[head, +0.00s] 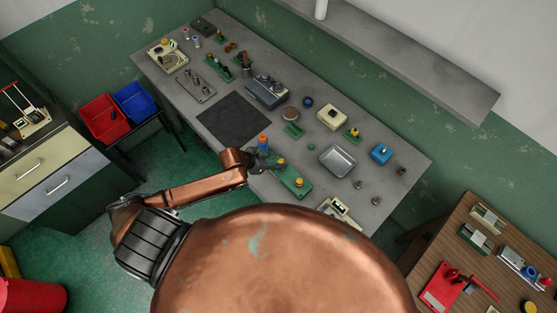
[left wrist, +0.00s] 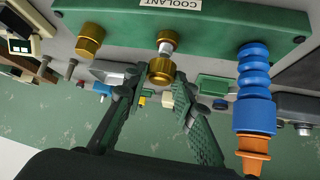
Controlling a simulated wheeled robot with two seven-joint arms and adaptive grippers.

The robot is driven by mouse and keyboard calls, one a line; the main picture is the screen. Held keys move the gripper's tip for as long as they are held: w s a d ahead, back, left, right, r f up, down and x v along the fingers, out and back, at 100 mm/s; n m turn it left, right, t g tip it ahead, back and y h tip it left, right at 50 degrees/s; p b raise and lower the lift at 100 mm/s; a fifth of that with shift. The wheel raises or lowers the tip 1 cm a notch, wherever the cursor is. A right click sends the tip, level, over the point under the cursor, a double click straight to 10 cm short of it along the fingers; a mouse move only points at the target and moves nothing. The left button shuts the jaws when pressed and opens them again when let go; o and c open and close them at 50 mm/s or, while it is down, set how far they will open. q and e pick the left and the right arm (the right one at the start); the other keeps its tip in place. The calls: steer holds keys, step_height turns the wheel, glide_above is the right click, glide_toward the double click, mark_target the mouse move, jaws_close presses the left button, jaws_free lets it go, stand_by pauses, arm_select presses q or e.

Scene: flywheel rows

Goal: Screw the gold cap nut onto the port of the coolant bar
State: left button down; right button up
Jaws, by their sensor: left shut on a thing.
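The green coolant bar (head: 295,184) lies near the front edge of the grey bench, and its COOLANT label shows in the left wrist view (left wrist: 225,16). One gold cap (left wrist: 89,40) sits on the bar at left. The silver port (left wrist: 167,38) is in the middle. A blue segmented hose with an orange nozzle (left wrist: 254,105) is at right. My left gripper (head: 262,166) is shut on the gold cap nut (left wrist: 160,71), which is lined up closely with the port's end. I cannot tell whether the threads touch. My right gripper is not in view.
A dark mat (head: 233,119) lies left of the bar, and a metal tray (head: 338,161) stands to its right. Several small fittings and boxes cover the rest of the bench. Red (head: 103,119) and blue (head: 135,103) bins stand beyond its left end.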

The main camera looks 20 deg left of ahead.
arm_select(q)
steer(key=shift+p, duration=1.1)
stand_by(1.6)
steer(key=shift+f+b, duration=0.55)
steer(key=shift+f, duration=0.45)
steer(key=c, duration=1.5)
jaws_free()
steer(key=shift+c, duration=0.2)
steer(key=v, duration=1.2)
